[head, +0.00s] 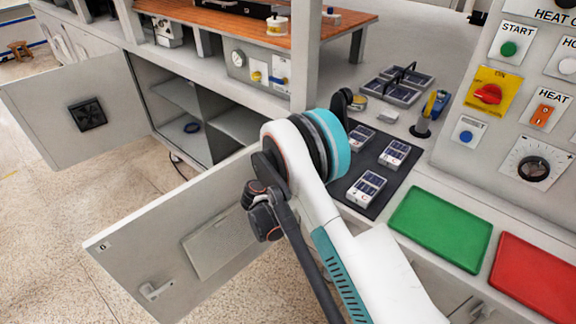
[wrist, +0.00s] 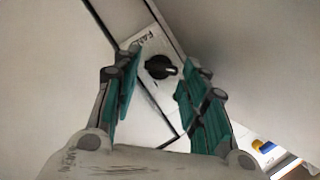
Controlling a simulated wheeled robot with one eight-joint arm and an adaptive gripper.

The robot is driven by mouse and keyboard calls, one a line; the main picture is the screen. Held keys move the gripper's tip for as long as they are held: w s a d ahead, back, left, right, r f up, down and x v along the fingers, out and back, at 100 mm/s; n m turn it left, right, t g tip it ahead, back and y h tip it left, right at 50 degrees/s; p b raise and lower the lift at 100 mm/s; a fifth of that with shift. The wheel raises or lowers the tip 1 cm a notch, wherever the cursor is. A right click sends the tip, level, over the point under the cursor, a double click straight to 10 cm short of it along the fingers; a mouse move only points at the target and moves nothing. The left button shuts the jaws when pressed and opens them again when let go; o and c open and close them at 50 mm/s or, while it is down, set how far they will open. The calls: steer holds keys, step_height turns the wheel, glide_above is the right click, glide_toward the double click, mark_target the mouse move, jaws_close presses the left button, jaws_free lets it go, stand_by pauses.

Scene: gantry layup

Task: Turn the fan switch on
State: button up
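The fan switch (wrist: 158,67) is a black rotary knob on a pale plate (wrist: 146,48) with upside-down lettering that looks like "FAN", in the wrist view. My gripper (wrist: 157,75) is open, with its teal-padded fingers apart on the left and right of the knob in the picture. The fingertips appear near the plate; I cannot tell whether either finger touches the knob. The knob's pointer direction is hard to read. In the head view my arm shows, but I cannot make out the fingers or the switch.
Two open cabinet doors, one with a black vent (head: 88,114) and one nearer (head: 200,235), stand out over the floor. A control panel (head: 520,90) is at the right, with a green tray (head: 440,228) and red tray (head: 535,278) below. Blister packs lie on a dark mat (head: 352,150).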

steer(key=shift+w+d, duration=0.1)
steer(key=shift+w, duration=0.1)
steer(key=c, duration=0.8)
